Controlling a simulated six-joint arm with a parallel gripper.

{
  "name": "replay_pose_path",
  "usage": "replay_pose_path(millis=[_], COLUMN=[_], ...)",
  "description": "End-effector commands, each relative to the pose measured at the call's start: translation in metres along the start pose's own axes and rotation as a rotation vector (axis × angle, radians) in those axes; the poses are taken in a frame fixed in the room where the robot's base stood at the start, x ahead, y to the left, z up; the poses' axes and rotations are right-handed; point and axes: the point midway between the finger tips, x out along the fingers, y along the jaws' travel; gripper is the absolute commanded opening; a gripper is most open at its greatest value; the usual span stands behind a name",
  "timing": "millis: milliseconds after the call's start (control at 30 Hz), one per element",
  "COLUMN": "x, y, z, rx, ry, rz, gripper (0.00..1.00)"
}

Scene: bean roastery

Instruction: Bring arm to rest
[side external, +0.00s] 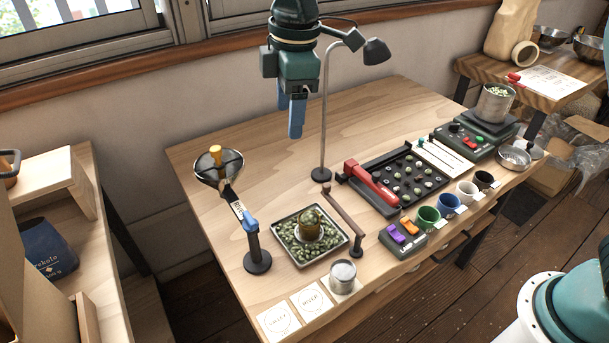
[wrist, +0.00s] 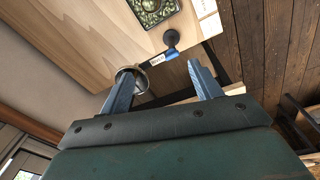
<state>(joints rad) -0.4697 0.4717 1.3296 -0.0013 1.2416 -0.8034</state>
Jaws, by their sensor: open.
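My gripper (side external: 294,116) hangs in the air above the back part of the wooden table (side external: 260,150) in the side external view, with its blue fingers pointing down. In the wrist view my gripper (wrist: 165,82) has its two blue fingers spread wide apart. Nothing is between the fingers, and they touch nothing that I can see.
A black sorting board (side external: 440,181), several coloured cups (side external: 428,217) and a scale (side external: 487,127) are to the right. The table's back left is clear.

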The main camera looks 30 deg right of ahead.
Motion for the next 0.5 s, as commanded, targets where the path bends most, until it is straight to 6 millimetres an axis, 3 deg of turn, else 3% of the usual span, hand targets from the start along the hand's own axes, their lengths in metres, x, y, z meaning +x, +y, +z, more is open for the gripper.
replay_pose_path(millis=[200,500], x=[-0.037,-0.072], y=[-0.009,-0.035], z=[0.053,0.122], rx=[0.175,0.412], ry=[0.035,0.086], rz=[0.044,0.101], gripper=[0.64,0.64])
